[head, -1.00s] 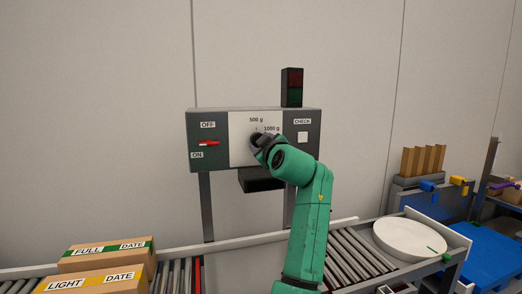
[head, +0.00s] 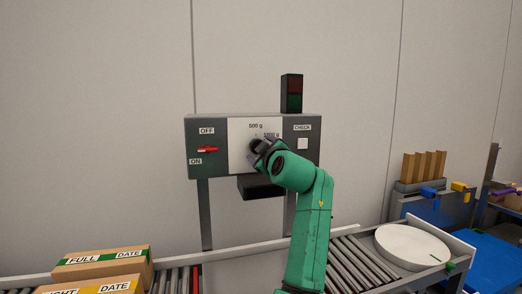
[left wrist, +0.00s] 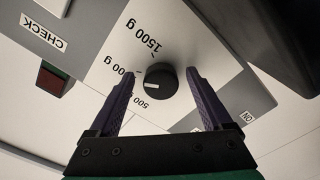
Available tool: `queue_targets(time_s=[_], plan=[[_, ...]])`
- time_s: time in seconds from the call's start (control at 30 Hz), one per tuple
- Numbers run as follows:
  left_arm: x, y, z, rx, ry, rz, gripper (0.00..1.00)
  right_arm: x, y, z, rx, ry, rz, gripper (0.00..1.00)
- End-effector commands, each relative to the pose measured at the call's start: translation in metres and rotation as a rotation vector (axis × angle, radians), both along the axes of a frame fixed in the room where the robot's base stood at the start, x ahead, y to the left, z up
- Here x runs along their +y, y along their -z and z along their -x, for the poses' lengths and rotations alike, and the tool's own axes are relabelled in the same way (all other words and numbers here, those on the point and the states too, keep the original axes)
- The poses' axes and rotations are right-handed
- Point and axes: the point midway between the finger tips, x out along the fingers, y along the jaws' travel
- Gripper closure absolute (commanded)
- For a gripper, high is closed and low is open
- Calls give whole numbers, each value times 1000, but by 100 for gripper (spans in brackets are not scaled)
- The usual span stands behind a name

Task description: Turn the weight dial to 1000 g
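The weight dial (left wrist: 161,80) is a round black knob with a white mark on a white plate of the grey control panel. In the left wrist view its mark points left, around between the 1000 g label (left wrist: 122,70) and the 500 g label (left wrist: 147,100), both partly covered by a finger; the 1500 g label (left wrist: 141,38) is clear. My left gripper (left wrist: 160,76) is open, with one purple finger on each side of the dial and gaps showing. In the head view my left gripper (head: 260,148) is at the panel and hides most of the dial. My right gripper is not in view.
The panel holds a red switch (head: 208,149) with OFF and ON labels and a white CHECK button (head: 303,143). A dark signal light (head: 292,93) stands on top. Below are a roller conveyor (head: 178,281), labelled boxes (head: 102,262) and a round white disc (head: 412,244).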

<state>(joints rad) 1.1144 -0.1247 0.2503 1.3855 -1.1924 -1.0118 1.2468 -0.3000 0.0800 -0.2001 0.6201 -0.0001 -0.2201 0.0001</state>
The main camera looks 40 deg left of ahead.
Motion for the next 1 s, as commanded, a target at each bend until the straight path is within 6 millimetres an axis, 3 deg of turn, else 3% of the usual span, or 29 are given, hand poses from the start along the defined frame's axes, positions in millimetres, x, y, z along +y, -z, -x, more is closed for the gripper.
queue_targets(time_s=[0.17, 0.27, 0.6, 0.7, 1.0], plan=[[-3, 1, 2, 0, 1, 1, 17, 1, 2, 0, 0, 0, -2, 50], [-15, 4, 9, -1, 1, 1, 17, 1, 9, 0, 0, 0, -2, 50], [-94, 6, 64, -1, 3, 2, 17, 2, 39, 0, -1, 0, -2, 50], [-110, 4, 74, 0, 2, 1, 17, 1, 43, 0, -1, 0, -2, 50], [-119, 1, 82, 2, -1, 1, 17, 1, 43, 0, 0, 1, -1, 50]])
